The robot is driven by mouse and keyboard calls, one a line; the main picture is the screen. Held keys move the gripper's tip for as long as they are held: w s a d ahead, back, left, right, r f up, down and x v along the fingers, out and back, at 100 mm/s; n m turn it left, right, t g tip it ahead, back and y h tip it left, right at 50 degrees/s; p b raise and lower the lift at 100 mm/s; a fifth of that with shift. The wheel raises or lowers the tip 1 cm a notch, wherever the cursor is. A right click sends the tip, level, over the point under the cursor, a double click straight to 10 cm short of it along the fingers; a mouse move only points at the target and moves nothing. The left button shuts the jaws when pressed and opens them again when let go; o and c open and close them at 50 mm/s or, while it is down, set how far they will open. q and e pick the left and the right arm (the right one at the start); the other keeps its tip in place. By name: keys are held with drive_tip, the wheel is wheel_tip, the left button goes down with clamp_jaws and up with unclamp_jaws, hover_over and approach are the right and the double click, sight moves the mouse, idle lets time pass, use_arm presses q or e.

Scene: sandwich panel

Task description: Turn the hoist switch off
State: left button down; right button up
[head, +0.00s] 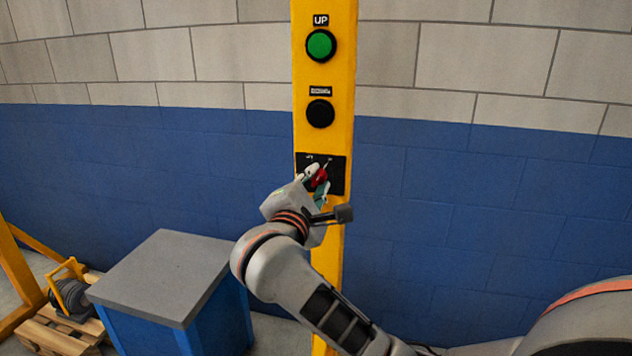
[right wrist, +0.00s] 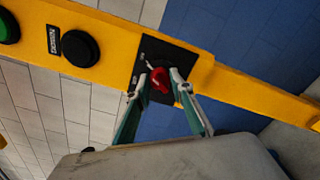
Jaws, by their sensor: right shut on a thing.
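The hoist switch is a red rotary knob (head: 320,178) on a black plate (head: 337,180) low on the yellow post. The knob also shows in the right wrist view (right wrist: 160,80), between the fingertips. My right gripper (head: 314,182) is shut on the red knob, with one finger on each side of it. White marks show on the plate above the knob, too small to read. The gripper hides part of the knob and plate in the head view. My left gripper is not in view.
Above the plate on the yellow post (head: 325,138) are a black button (head: 320,113) and a green button (head: 320,45) labelled UP. A blue cabinet with a grey top (head: 165,270) stands at the lower left, near a wooden pallet (head: 50,335). A wall is behind.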

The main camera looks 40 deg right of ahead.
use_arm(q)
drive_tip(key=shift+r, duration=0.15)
use_arm(e)
drive_tip(key=shift+n+p, duration=0.4)
drive_tip(key=shift+n, duration=0.8)
drive_tip(key=n+p, duration=0.1)
drive_tip(key=n, duration=0.1)
drive_tip(key=shift+r+n, duration=0.1)
drive_tip(key=shift+n, duration=0.3)
drive_tip(key=n+p, duration=0.2)
drive_tip(key=shift+n, duration=0.3)
drive_tip(key=shift+n+p, duration=0.75)
drive_tip(key=shift+n, duration=0.35)
drive_tip(key=shift+n+p, duration=0.35)
drive_tip(key=shift+n, duration=0.15)
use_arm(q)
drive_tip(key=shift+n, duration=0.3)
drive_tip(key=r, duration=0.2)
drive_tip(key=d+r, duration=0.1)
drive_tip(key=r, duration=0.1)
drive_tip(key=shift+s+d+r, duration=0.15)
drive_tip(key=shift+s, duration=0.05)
use_arm(e)
drive_tip(key=shift+n, duration=0.3)
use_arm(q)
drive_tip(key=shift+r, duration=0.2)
use_arm(e)
drive_tip(key=shift+f, duration=0.2)
